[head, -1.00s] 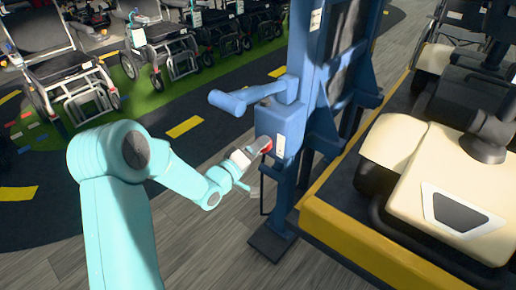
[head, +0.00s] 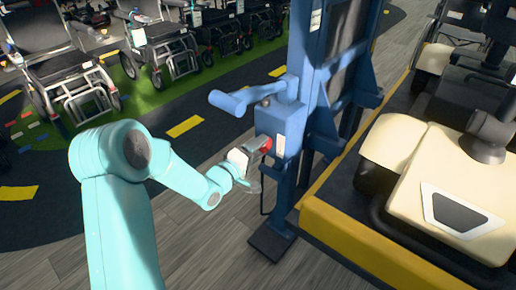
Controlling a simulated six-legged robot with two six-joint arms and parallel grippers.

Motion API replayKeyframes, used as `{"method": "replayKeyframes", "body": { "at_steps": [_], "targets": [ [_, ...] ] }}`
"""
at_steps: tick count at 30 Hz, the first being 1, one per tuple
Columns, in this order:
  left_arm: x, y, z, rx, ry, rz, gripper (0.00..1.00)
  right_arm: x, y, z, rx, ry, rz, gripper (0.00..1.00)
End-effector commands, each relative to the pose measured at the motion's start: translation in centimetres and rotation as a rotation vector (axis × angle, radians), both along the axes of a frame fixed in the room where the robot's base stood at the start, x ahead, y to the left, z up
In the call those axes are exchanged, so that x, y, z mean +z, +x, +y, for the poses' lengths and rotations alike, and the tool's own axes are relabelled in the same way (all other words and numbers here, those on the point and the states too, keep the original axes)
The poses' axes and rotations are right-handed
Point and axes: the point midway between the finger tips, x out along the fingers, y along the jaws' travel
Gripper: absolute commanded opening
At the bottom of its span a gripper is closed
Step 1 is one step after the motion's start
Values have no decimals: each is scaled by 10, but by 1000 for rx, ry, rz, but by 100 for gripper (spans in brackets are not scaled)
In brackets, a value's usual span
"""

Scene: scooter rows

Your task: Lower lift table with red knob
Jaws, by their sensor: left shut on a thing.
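The red knob (head: 266,146) sits on the side of a blue box (head: 284,124) on the blue lift column (head: 312,70). My left gripper (head: 262,150) is at the knob, shut on it, and its fingers hide part of it. The lift table (head: 352,232) has a dark top with a yellow edge and stands to the right of the column. A cream scooter (head: 430,170) stands on it. My right gripper is not in view.
A blue crank handle (head: 240,101) sticks out left of the box, above my left gripper. The column's dark foot (head: 270,243) is on the wooden floor. Several wheelchairs (head: 75,80) stand in a row at the back left.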

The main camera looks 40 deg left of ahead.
Motion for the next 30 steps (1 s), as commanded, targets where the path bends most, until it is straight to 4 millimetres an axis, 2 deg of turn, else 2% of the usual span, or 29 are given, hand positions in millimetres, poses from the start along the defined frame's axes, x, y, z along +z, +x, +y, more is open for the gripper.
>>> {"method": "replayKeyframes", "body": {
  "at_steps": [1, 2, 3, 4, 13, 17, 20, 30],
  "targets": [
    [0, 0, 0, 0, -3, 0, 20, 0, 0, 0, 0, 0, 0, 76],
    [0, 0, 0, 0, -3, 0, 56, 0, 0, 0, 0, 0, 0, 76],
    [0, 0, 0, 0, -2, 0, 70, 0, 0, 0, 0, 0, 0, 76],
    [0, 0, 0, 0, -2, 0, 76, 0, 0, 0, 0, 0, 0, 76],
    [0, -1, 0, 1, -1, 0, 76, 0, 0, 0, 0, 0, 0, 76],
    [0, -14, 2, 3, 0, 3, 76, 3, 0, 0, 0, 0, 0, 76],
    [1, -35, 4, 4, -1, 3, 76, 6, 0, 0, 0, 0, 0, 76],
    [0, -124, 11, 7, -2, 4, 76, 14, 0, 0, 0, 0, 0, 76]
  ]
}}
